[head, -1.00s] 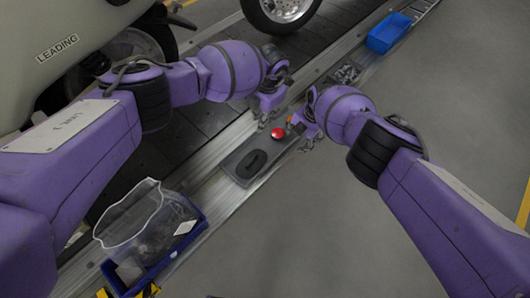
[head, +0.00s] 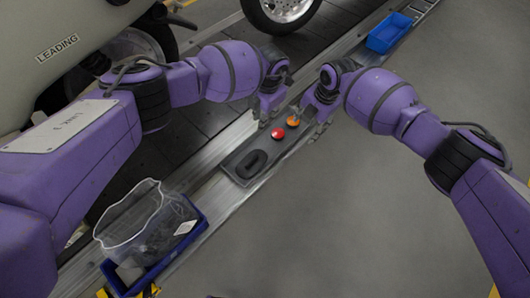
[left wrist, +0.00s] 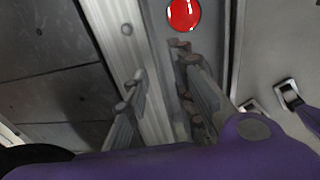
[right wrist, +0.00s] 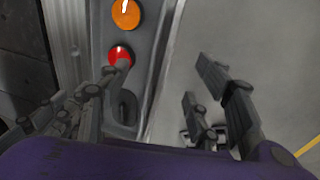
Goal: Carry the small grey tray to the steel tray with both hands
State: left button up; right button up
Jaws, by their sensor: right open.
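The small grey tray (head: 234,178) lies on the metal rail; its rim also shows in the right wrist view (right wrist: 150,95). On it are a black oval ring (head: 250,164), a red dome (head: 278,133) and an orange dome (head: 293,121). My left gripper (head: 265,112) is at the tray's left side near the red dome, its fingers apart in the left wrist view (left wrist: 155,70). My right gripper (head: 316,122) is at the tray's far right end, fingers wide apart in the right wrist view (right wrist: 160,88). I cannot make out the steel tray; my right arm hides part of the rail.
A blue bin (head: 389,33) stands further along the rail. A blue crate (head: 192,232) with a clear bag (head: 140,220) is at the near left. A vehicle (head: 60,40) stands over the dark slats at the left. The grey floor at the right is clear.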

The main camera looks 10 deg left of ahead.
jog(key=shift+s+d+r, duration=0.1)
jog(key=shift+d+r, duration=0.05)
jog(key=shift+r, duration=0.45)
jog(key=shift+d+r, duration=0.1)
jog(key=shift+r, duration=0.45)
